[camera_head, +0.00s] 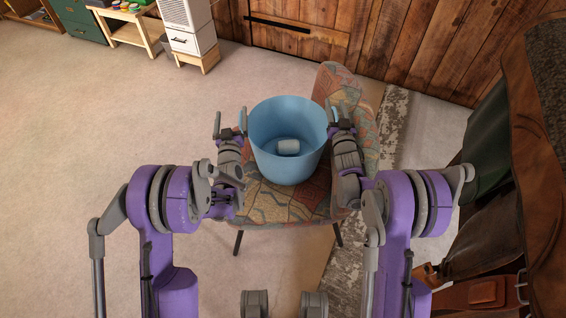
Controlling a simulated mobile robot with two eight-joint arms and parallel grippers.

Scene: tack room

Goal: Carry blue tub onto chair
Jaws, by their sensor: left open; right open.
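The blue tub (289,165) stands upright over the seat of the patterned chair (277,204) in the head view. It looks to rest on the seat, though its base is partly hidden by its own wall. A small whitish cylinder (288,147) lies inside the tub. My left gripper (229,122) is open at the tub's left side, with its fingers near the rim. My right gripper (341,115) is open at the tub's right side, close to the rim. I cannot tell whether either gripper touches the tub.
Brown and dark leather tack (545,165) hangs along the right side, near my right arm. A grey patterned rug (393,125) lies right of the chair. A white cabinet (190,30) and a wooden bench (130,30) stand at the back left. The floor to the left is clear.

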